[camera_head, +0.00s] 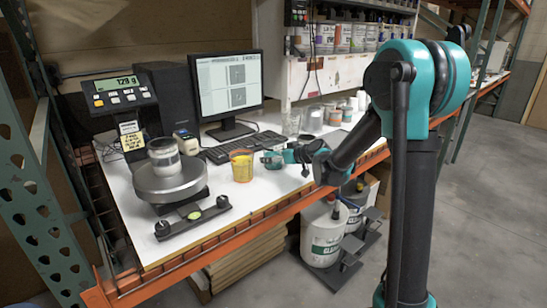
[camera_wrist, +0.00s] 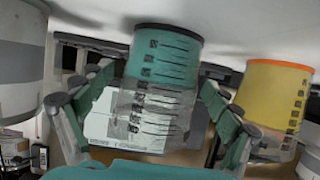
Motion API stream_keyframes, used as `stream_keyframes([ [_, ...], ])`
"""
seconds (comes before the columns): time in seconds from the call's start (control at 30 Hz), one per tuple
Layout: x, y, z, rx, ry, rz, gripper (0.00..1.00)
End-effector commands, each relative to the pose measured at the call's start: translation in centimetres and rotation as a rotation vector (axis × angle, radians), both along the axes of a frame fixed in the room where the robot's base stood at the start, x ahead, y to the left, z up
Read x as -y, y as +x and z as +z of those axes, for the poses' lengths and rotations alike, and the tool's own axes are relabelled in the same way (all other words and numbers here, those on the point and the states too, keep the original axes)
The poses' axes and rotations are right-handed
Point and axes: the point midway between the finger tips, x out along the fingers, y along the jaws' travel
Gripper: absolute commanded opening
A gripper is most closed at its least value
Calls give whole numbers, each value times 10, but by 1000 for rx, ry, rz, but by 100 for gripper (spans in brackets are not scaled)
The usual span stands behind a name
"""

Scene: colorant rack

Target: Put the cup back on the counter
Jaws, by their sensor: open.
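A clear, marked cup with teal liquid (camera_wrist: 165,55) stands between the fingers of my gripper (camera_wrist: 160,85) in the wrist view, which looks upside down. Its liquid end is against the white counter. The gripper is open, with one finger on each side of the cup; I cannot tell whether either touches it. In the head view my gripper (camera_head: 275,158) is low over the counter (camera_head: 235,208), and the teal cup is mostly hidden there. A cup with yellow liquid (camera_head: 242,166) stands just left of the gripper; it also shows in the wrist view (camera_wrist: 272,92).
A monitor (camera_head: 228,85) and keyboard (camera_head: 243,146) are behind. Several cups and jars stand at the back right.

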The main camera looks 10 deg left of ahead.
Motion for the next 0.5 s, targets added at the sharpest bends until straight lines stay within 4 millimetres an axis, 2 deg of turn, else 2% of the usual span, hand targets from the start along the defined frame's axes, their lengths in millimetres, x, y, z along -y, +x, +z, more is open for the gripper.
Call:
stream_keyframes([
  [0.5,60,-56,33,0,0,-3,90],
])
